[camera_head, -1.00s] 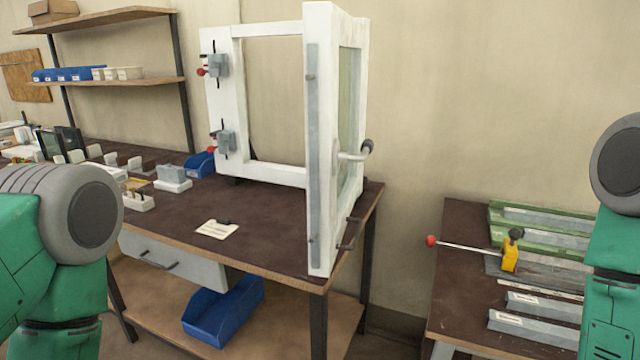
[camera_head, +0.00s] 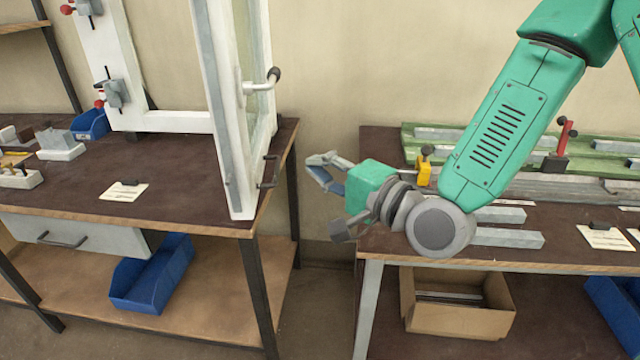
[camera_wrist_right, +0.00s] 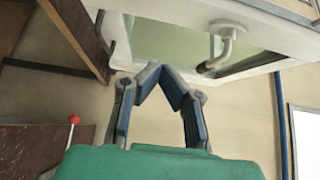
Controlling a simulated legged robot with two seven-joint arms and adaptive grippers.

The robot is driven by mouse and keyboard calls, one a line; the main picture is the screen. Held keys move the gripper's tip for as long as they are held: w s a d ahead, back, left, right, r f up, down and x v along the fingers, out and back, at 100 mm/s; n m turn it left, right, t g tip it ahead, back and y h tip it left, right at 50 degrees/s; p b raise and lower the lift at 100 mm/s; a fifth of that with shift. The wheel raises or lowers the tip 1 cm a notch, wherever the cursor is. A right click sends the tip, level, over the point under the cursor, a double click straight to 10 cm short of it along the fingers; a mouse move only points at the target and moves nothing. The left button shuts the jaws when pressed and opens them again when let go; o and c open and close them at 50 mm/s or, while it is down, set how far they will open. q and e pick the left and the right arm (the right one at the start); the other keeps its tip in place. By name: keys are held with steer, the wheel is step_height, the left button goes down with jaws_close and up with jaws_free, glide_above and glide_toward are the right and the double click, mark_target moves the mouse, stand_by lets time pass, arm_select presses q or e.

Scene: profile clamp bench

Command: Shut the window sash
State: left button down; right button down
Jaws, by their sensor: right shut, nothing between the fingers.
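The window sash (camera_head: 243,130) is a white upright frame with a glass pane, swung out from the white window frame (camera_head: 160,121) on the left bench. Its grey handle (camera_head: 262,81) sticks out to the right. The sash (camera_wrist_right: 190,22) and its handle (camera_wrist_right: 221,45) also show in the right wrist view, beyond the fingers. My right gripper (camera_head: 318,165) is right of the sash's lower part, apart from it, below the handle. In the right wrist view, its fingertips (camera_wrist_right: 163,72) meet, with nothing between them. My left gripper is out of view.
A dark pull bar (camera_head: 268,171) sits low on the sash. The left bench (camera_head: 80,205) carries a card and small parts. The right bench (camera_head: 375,215) holds metal profiles and clamps, with a cardboard box (camera_head: 457,318) below. A gap separates the benches.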

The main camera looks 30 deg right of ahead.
mark_target(247, 147)
steer(key=x, duration=0.3)
steer(key=a+x, duration=0.1)
steer(key=x, duration=0.3)
steer(key=s+a+x, duration=0.1)
steer(key=x, duration=0.2)
steer(key=shift+w+a+b, duration=0.25)
steer(key=shift+a+b, duration=0.05)
steer(key=shift+b, duration=0.1)
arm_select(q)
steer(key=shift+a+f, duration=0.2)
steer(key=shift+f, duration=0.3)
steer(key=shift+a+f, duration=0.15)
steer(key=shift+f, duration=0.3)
arm_select(e)
steer(key=shift+w+a, duration=0.2)
steer(key=shift+a, duration=0.4)
